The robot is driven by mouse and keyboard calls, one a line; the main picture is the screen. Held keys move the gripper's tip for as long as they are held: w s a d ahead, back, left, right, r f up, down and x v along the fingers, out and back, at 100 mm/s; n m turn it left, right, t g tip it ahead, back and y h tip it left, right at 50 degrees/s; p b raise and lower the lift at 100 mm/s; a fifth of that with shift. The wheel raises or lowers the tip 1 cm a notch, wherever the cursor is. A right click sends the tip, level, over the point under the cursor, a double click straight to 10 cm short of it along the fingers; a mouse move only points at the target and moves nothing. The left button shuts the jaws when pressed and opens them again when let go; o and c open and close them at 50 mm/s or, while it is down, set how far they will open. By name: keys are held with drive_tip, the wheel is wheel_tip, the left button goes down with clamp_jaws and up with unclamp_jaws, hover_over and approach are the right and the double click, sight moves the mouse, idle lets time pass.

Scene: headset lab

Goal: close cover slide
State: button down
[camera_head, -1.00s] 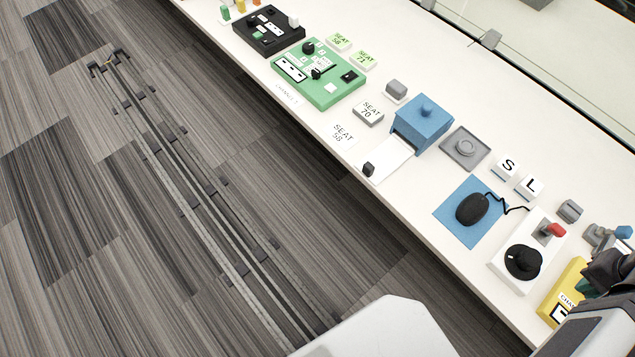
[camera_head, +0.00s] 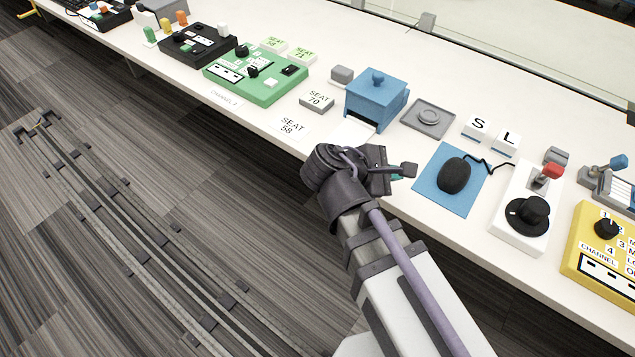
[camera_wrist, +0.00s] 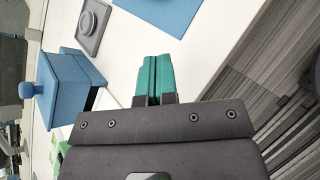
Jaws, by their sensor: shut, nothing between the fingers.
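A blue box (camera_head: 376,104) with a knobbed lid stands on the white table. A flat white slide plate (camera_head: 353,133) sticks out from its front side, and my arm hides most of it, including its outer end. My gripper (camera_head: 397,176) is in front of the box, between the plate and the blue mat. In the wrist view, the green fingers of my gripper (camera_wrist: 154,62) are together and empty over bare white table. The blue box (camera_wrist: 70,88) lies left of them there, apart from the fingers.
A grey square tray (camera_head: 428,116) stands right of the box. A mouse (camera_head: 454,175) lies on a blue mat (camera_head: 428,191). SEAT blocks (camera_head: 317,99) and a green panel (camera_head: 254,80) are to the left. A white joystick box (camera_head: 521,226) is further right.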

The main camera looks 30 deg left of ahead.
drive_tip(key=s+a+f+n+t+y+b, duration=0.3)
drive_tip(key=s+a+n+t+y+b, duration=0.35)
drive_tip(key=s+a+n, duration=0.8)
drive_tip(key=w+m+t+h+b, duration=0.1)
drive_tip(key=w+m+t, duration=0.1)
drive_tip(key=w, duration=0.9)
drive_tip(key=shift+w+a+r, duration=0.25)
drive_tip(key=shift+a+r, duration=0.1)
drive_tip(key=shift+h, duration=0.25)
